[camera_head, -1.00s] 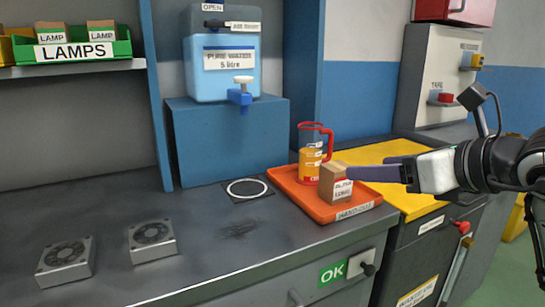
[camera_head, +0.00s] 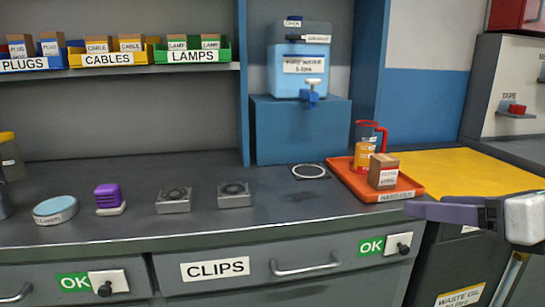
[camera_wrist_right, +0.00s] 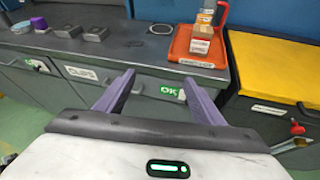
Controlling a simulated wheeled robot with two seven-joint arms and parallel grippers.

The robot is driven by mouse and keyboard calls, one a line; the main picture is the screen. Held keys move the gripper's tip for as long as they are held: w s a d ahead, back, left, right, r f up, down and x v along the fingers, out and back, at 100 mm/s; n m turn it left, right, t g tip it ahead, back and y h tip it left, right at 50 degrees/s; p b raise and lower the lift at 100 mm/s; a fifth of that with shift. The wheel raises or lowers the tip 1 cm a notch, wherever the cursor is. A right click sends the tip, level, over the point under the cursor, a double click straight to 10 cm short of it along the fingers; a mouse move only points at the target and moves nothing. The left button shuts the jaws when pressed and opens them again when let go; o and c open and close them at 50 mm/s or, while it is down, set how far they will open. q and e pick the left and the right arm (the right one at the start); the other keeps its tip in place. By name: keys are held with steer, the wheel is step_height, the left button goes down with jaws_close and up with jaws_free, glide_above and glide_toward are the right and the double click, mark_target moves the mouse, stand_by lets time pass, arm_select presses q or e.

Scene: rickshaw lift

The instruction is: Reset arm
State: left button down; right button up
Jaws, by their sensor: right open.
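My right gripper (camera_head: 428,211) shows at the right of the head view, in front of the counter's front edge and below the orange tray. In the right wrist view its two purple fingers (camera_wrist_right: 157,90) stand wide apart with nothing between them. The cardboard box (camera_head: 383,171) with a white label stands on the orange hand-out tray (camera_head: 345,178), apart from the gripper. A red-handled jug (camera_head: 366,148) with orange contents stands behind the box on the tray. My left gripper is not in view.
The counter (camera_head: 270,206) holds two grey fan blocks (camera_head: 173,200), a purple item (camera_head: 108,198) and a round blue-topped tin (camera_head: 55,209). A blue water tank (camera_head: 300,70) stands on a blue box. The CLIPS drawer (camera_head: 240,270) lies below. A yellow surface (camera_head: 460,170) is clear at right.

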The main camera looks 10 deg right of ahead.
steer(key=s+a+m+g+y+p, duration=0.2)
steer(key=a+m+y+p, duration=0.2)
steer(key=a+y, duration=0.95)
steer(key=d+f+m+t+h+p, duration=0.25)
steer(key=f+m+h, duration=0.45)
steer(key=f+m, duration=0.5)
steer(key=d+f+m+t+h+p, duration=0.2)
steer(key=f+m+t+h, duration=0.2)
steer(key=f+m+h, duration=0.8)
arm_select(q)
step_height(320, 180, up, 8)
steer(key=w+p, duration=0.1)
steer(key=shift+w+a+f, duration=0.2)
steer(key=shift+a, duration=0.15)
arm_select(e)
steer(key=s+a+f+m+g+y, duration=0.2)
steer(key=s+a+f+m+g, duration=0.1)
steer(key=s+f, duration=0.4)
steer(key=s+a+f+m+g+y, duration=0.2)
steer(key=s+a+f+m+g, duration=0.1)
steer(key=s+f+m+g, duration=0.1)
step_height(320, 180, down, 4)
steer(key=s+g, duration=0.1)
steer(key=s, duration=0.1)
steer(key=shift+s+m, duration=0.4)
steer(key=shift+r, duration=0.1)
